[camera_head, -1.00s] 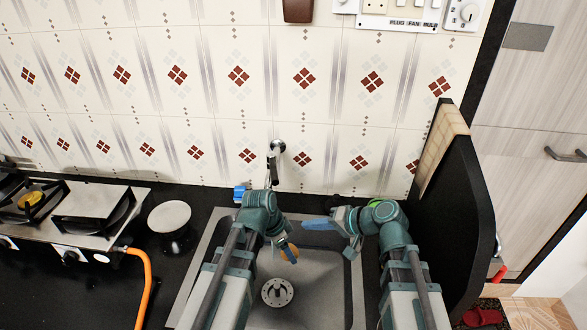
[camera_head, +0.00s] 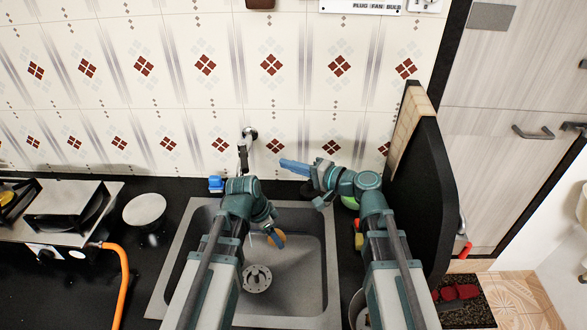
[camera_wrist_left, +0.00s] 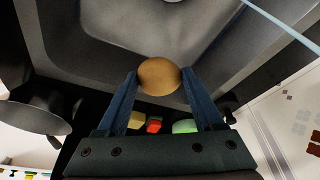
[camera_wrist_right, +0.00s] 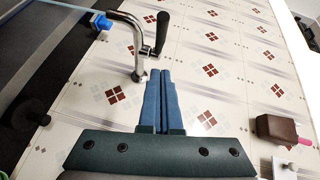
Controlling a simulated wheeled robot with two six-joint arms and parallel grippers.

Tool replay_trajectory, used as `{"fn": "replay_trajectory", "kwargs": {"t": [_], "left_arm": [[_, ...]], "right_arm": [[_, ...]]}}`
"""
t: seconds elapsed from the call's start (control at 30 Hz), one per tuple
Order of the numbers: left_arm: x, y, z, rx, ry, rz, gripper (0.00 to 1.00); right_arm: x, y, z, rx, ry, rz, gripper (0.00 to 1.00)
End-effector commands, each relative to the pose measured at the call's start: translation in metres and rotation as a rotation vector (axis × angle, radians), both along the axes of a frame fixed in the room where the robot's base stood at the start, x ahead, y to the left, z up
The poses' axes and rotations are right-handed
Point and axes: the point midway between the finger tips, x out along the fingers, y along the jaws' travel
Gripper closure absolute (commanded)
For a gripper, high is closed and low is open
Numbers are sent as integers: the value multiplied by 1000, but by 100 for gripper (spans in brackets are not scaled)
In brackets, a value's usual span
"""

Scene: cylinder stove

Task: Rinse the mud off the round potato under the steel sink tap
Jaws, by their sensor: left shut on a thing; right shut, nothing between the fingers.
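The round brown potato (camera_head: 280,238) is between the fingertips of my left gripper (camera_wrist_left: 160,80), shut on it above the steel sink basin (camera_head: 305,255). Its visible side looks evenly brown in the left wrist view (camera_wrist_left: 159,75). The chrome tap (camera_wrist_right: 139,50) with a black lever (camera_wrist_right: 163,34) stands at the wall behind the sink. A thin pale-blue line, which looks like running water (camera_wrist_right: 70,5), comes from its spout. In the left wrist view this line (camera_wrist_left: 285,28) passes apart from the potato. My right gripper (camera_head: 283,163) is shut and empty, right of the lever.
A small blue item (camera_head: 216,184) is at the sink's back left corner. A stove (camera_head: 70,215) with an orange hose (camera_head: 123,280) and a round white-topped item (camera_head: 145,210) are left. A black partition (camera_head: 425,190) borders the right. Green produce (camera_head: 350,202) lies near my right arm.

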Motion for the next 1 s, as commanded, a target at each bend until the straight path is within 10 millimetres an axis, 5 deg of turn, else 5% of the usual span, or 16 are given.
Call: {"fn": "replay_trajectory", "kwargs": {"t": [0.27,0.5,1.0], "left_arm": [[0,0,-9,0,0,0,76],[0,0,-15,0,0,0,76],[0,0,-15,0,0,0,76]], "right_arm": [[31,50,-9,0,1,3,100],[20,77,-15,-1,0,2,100],[18,85,-16,-1,0,0,100]]}}
